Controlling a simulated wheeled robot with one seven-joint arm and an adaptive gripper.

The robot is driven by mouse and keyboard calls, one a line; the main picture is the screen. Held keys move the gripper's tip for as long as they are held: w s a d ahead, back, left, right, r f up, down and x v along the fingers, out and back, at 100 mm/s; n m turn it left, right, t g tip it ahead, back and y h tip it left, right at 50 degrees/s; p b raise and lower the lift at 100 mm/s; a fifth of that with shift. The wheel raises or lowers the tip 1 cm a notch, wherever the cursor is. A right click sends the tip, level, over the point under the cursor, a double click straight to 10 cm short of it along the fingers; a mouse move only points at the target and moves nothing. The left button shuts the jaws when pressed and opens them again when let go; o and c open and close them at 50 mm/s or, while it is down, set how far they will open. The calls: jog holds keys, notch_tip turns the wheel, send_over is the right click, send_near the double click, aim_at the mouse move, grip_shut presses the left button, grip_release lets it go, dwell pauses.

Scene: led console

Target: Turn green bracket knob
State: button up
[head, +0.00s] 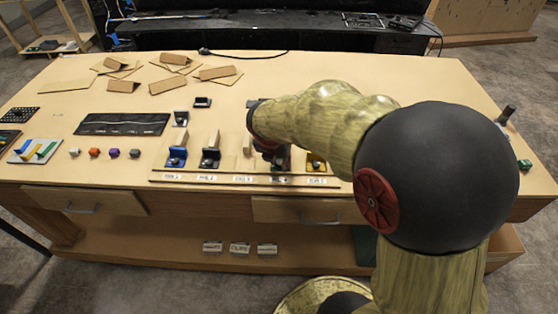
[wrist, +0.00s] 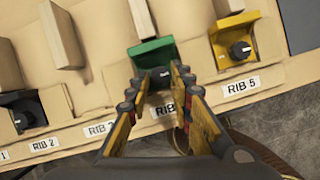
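The green bracket (wrist: 150,52) shows in the wrist view above the middle, with a black block and a dark round knob (wrist: 158,77) on its front. My gripper (wrist: 158,82) is open, with one finger to the left and one to the right of the knob. The fingers appear apart from the knob, though exact contact is hard to tell. The right finger covers part of the label (wrist: 165,107) below the knob. In the head view, the green bracket (head: 284,160) is mostly hidden behind my gripper and arm.
A yellow bracket (wrist: 232,32) with its own knob stands to the right, labelled RIB 5. A black bracket (wrist: 24,108) stands to the left, at RIB 2. Upright wooden ribs rise behind. A blue bracket (head: 177,155) sits farther left on the table (head: 330,68).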

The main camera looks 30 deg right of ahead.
grip_shut()
jog(key=shift+m+p, duration=0.3)
jog(key=shift+m, duration=0.1)
jog(key=m+p, duration=0.1)
jog(key=m+g+p, duration=0.1)
jog(key=m, duration=0.1)
jog(key=m+p, duration=0.1)
jog(key=shift+w+a+r+m+g+h, duration=0.15)
jog(key=shift+w+m+g+h, duration=0.15)
jog(key=shift+g+h, duration=0.1)
jog(key=m+p, duration=0.1)
jog(key=m+g+p, duration=0.1)
jog(key=m, duration=0.1)
jog(key=m+p, duration=0.1)
jog(key=p, duration=0.1)
jog(key=shift+w+m+g, duration=0.25)
jog(key=shift+m+g, duration=0.05)
jog(key=shift+g, duration=0.1)
jog(key=shift+w+m+g+p, duration=0.15)
jog(key=shift+m+g+p, duration=0.2)
jog(key=shift+m+p, duration=0.55)
jog(key=shift+w+m+g+p, duration=0.1)
jog(key=shift+m+g+p, duration=0.4)
jog(key=shift+m, duration=0.6)
jog(key=shift+o, duration=0.5)
grip_release()
jog(key=o, duration=0.4)
jog(key=shift+s, duration=0.1)
